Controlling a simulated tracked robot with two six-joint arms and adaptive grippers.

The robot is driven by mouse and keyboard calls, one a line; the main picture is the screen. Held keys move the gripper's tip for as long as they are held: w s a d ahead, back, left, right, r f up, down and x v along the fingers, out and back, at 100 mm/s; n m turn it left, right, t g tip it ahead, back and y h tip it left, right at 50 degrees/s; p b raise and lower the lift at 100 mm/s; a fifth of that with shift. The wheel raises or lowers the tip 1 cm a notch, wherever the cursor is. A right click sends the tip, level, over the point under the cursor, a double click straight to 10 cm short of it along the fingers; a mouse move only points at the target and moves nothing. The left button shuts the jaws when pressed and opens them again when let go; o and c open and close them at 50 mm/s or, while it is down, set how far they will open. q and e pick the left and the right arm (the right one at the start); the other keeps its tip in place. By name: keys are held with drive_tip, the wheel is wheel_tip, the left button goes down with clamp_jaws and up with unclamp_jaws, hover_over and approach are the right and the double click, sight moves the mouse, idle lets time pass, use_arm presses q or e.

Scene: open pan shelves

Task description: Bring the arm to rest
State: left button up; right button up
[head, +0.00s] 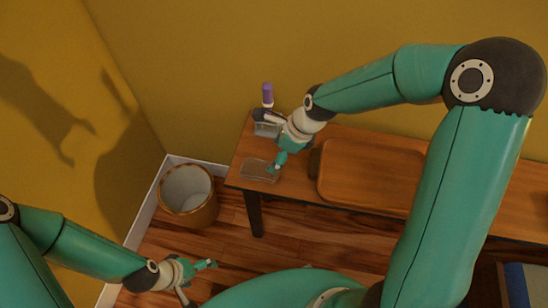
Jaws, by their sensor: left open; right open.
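My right arm reaches across from the right in the head view. Its gripper (266,143) is open above the left end of a wooden table (243,160), with its fingers spread near a clear container (266,129) and a flat clear dish (258,171). I see nothing held between the fingers. My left gripper (200,282) is open and empty, low at the bottom left, above the wooden floor and apart from the table.
A purple-topped item (267,94) stands at the table's back left, partly hidden behind my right gripper. A wooden tray (370,174) lies right of that gripper. A wicker basket (205,213) with a pale lining stands on the floor left of the table. A blue item (525,283) shows bottom right.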

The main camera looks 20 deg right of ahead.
drive_tip(key=shift+v, duration=1.05)
drive_tip(key=shift+r, duration=0.1)
